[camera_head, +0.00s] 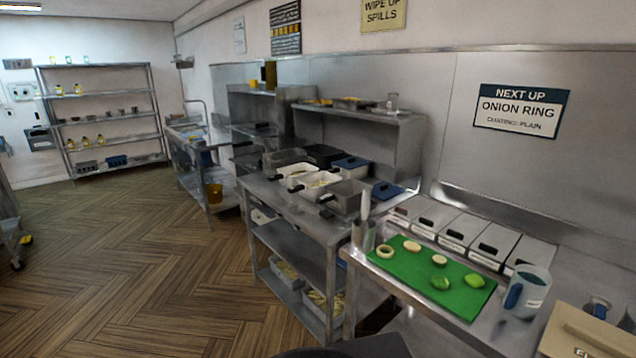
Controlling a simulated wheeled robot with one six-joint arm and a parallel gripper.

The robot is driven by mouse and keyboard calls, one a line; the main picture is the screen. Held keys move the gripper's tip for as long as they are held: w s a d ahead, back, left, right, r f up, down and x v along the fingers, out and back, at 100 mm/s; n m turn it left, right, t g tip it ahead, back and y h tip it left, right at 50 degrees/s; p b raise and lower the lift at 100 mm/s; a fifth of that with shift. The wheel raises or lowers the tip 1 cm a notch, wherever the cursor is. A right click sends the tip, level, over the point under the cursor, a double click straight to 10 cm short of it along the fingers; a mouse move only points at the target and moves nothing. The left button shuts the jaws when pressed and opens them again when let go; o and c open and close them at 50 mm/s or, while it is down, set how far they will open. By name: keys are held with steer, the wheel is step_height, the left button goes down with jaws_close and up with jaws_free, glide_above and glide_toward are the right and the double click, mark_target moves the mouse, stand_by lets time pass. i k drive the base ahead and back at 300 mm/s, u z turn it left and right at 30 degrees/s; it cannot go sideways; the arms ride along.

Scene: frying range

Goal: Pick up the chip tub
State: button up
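Several tubs stand on the steel bench in the middle of the head camera view. A white tub (297,171) and a second white tub (316,189) with dark handles hold pale yellow pieces that look like chips. Two clear tubs with similar pale pieces sit on the bench's low shelf, a front one (324,309) and a back one (288,277). I cannot tell which of these is the chip tub. My gripper is not in view. A dark shape at the bottom edge is too cut off to identify.
A green board (405,275) with sliced items lies on the right counter beside a jug (527,292) and lidded bins (463,229). A steel rack (104,118) stands at the far left. The wooden floor (150,260) on the left is mostly clear.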

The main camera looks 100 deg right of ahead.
mark_target(312, 189)
steer(key=z, duration=0.3)
steer(key=k, duration=0.75)
steer(key=z, duration=1.85)
steer(key=i, duration=0.85)
steer(key=z, duration=0.65)
